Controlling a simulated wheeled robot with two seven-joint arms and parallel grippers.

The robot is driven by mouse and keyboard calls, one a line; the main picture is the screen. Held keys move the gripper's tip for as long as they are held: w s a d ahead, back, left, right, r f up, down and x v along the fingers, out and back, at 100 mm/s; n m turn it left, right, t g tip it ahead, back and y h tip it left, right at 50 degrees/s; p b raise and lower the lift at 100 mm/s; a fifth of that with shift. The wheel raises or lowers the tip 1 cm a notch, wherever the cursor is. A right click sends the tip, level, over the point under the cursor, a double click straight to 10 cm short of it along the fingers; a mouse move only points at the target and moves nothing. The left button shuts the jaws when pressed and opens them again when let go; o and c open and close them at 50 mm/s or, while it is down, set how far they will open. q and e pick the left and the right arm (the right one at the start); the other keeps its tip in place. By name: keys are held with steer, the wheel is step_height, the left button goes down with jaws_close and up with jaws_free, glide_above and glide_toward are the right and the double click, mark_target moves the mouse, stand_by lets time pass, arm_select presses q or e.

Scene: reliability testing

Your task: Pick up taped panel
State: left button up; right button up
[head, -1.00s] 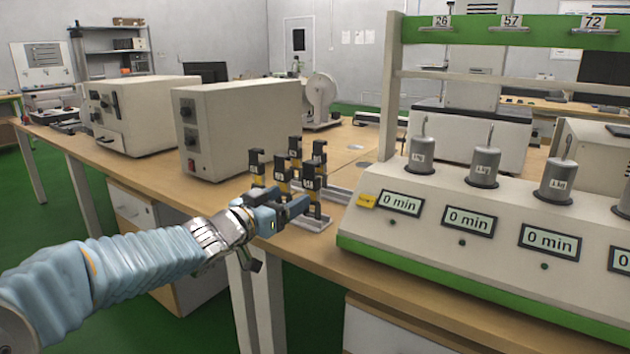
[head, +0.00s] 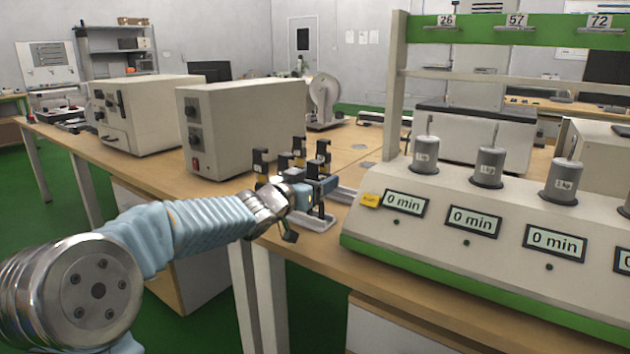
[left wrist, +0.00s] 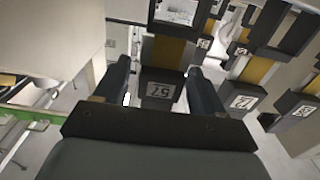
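Several taped panels, black with yellow bands, stand upright in a holder on the wooden bench in the head view; one is the back-left panel (head: 261,163). My left gripper (head: 325,187) is at the front panel and partly covers it. In the left wrist view, a panel labelled 57 (left wrist: 162,88) lies between the two fingers of my left gripper (left wrist: 163,75). The fingers are apart, with a small gap visible on the left side; contact on the right is unclear. More panels (left wrist: 240,98) stand to the right. My right gripper is not in view.
A grey holder base (head: 318,222) sits near the front edge of the bench. A beige box instrument (head: 245,125) stands to the left behind the panels. A beige console with timers and weights (head: 400,235) stands close on the right, with a yellow tag (head: 370,200).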

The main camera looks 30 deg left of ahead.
mark_target(312, 165)
arm_select(q)
steer(key=c, duration=1)
steer(key=shift+r+p, duration=0.3)
steer(key=shift+r, duration=0.3)
step_height(312, 165, up, 3)
steer(key=shift+f+p, duration=0.15)
steer(key=shift+p, duration=0.5)
steer(key=s+d+r+p, duration=0.1)
steer(key=s+d+r, duration=0.1)
steer(key=s+r, duration=0.1)
steer(key=s+d+r+p, duration=0.1)
steer(key=s+d+r, duration=0.2)
steer(key=s, duration=0.2)
steer(key=s+d+r, duration=0.2)
steer(key=s+r, duration=0.1)
steer(key=s, duration=0.1)
steer(key=shift+d+p, duration=0.15)
steer(key=shift+p, duration=0.25)
